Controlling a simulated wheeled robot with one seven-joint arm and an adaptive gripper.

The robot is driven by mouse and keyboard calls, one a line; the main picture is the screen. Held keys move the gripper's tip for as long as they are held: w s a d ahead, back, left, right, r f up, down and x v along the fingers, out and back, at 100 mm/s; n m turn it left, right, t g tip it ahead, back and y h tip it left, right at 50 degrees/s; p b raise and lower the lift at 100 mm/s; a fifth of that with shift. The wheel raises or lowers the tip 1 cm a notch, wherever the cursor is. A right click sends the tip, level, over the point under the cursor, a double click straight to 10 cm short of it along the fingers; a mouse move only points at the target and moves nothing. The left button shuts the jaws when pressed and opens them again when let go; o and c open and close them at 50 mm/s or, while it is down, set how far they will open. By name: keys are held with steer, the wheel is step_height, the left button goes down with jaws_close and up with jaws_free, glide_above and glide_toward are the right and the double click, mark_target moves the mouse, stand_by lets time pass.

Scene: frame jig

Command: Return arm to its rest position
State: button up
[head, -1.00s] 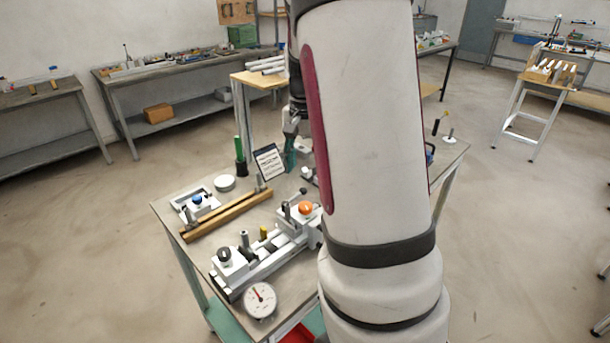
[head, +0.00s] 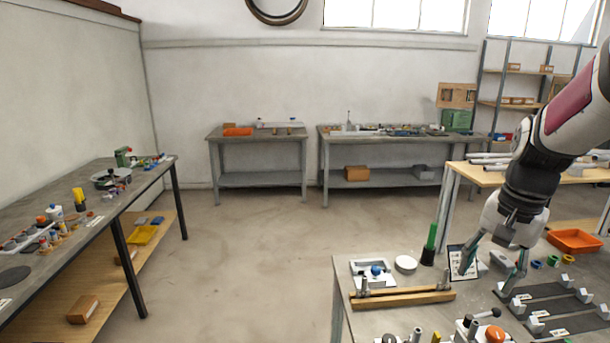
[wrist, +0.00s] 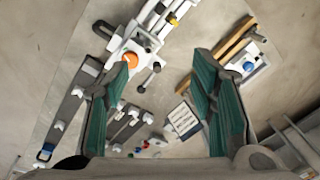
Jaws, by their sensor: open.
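My gripper (head: 492,270) hangs at the right of the head view, above the jig table, with its fingers pointing down. In the wrist view my gripper (wrist: 165,108) is open, its two green-lined fingers wide apart with nothing between them. My arm (head: 560,125) comes in from the right edge of the head view and bends down to the gripper. Below the gripper is the jig table (head: 345,320). In the wrist view a small printed sign (wrist: 183,119) lies in the gap between the fingers, well below them.
The table carries a wooden bar (head: 405,299), a green cylinder (head: 431,240), a white round piece (head: 405,264) and a clamp fixture with an orange knob (head: 495,333). An orange tray (head: 575,241) is at right. Open floor (head: 240,260) lies left of the table.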

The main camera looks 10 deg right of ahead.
steer(key=s+a+r+n+t, duration=0.2)
steer(key=s+a+n, duration=0.3)
steer(key=a, duration=0.4)
steer(key=s+a+r+n+t, duration=0.2)
steer(key=s+a+r+n, duration=0.2)
steer(key=s+a, duration=0.4)
steer(key=shift+a+r+n, duration=0.25)
steer(key=shift+a+n, duration=0.65)
steer(key=shift+a, duration=0.2)
steer(key=shift+s, duration=0.1)
